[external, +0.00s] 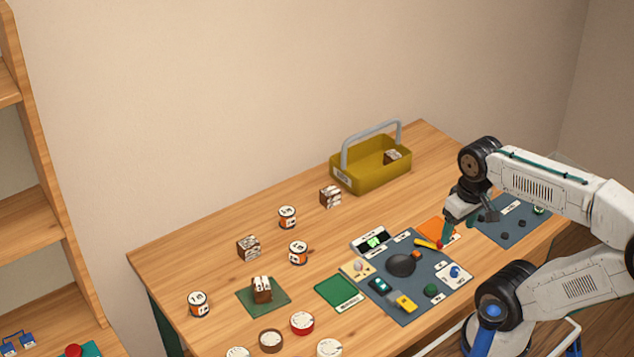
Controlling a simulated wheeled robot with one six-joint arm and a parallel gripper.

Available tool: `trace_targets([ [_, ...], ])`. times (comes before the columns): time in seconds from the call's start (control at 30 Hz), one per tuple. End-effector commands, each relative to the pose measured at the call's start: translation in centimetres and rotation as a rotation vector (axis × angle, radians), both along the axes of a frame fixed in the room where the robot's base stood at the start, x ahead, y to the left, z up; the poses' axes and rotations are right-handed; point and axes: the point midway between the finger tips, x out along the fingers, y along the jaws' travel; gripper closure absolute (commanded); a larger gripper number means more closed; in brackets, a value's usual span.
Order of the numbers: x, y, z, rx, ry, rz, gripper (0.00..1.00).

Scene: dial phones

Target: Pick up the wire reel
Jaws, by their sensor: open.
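I cannot tell for certain which thing is the wire reel. The likeliest are three short white cylinders with dark bands and printed numbers: one at the front left (199,303), one near the middle (298,252) and one behind it (287,217). They stand upright on the table, well to the left of my gripper. My gripper (467,222) is open, over the right part of the table beside an orange square (436,230). I see nothing held.
A yellow handled basket (371,178) with a brown block inside stands at the back. Brown-and-white blocks (249,247) and round dials (302,322) are spread over the left and front. A grey mat (408,310) carries several small parts. Bare wood (190,255) lies at the left.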

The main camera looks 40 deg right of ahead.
Motion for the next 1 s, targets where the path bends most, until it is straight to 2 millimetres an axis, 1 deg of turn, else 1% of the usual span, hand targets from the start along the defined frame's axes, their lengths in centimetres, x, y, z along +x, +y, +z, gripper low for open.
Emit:
trace_targets([
  [0.17,0.0,0.0,0.0,0.0,0.0,0.0,0.32],
  [0.23,0.0,0.0,0.0,0.0,0.0,0.0,0.28],
  [0.47,0.0,0.0,0.0,0.001,0.0,-0.001,0.28],
  [0.57,0.6,0.5,0.0,0.027,0.011,-0.015,0.28],
  [0.67,2.1,1.8,0.0,0.103,0.042,-0.06,0.28],
  [0.77,4.9,3.9,0.0,0.224,0.092,-0.144,0.28],
  [0.87,8.3,6.2,-0.1,0.363,0.149,-0.254,0.28],
  [0.9,9.8,7.0,-0.2,0.416,0.172,-0.301,0.28],
  [0.97,12.2,8.2,-0.4,0.495,0.207,-0.374,0.28],
  [1.0,13.8,8.9,-0.6,0.547,0.23,-0.424,0.28],
])
